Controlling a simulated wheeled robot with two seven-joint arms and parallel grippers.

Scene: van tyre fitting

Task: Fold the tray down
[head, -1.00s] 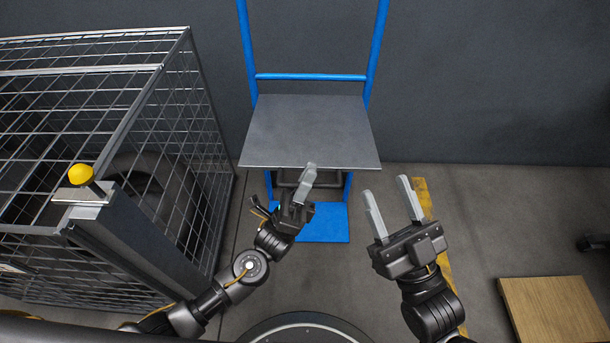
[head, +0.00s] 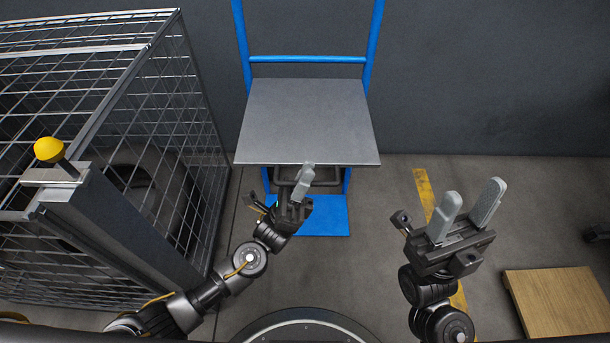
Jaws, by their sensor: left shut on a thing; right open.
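The tray (head: 305,122) is a flat grey plate on a blue upright frame (head: 374,45) against the wall. It sticks out towards me from below the frame's crossbar; its exact tilt is hard to judge from above. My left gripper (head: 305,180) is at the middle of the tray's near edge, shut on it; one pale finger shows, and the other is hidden. My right gripper (head: 468,210) is open and empty, to the right of the tray and apart from it.
A wire cage (head: 90,110) with a dark tyre inside stands at the left, with a yellow knob (head: 49,150) on its near post. A blue foot plate (head: 322,215) lies below the tray. A wooden board (head: 558,302) lies on the floor at the right.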

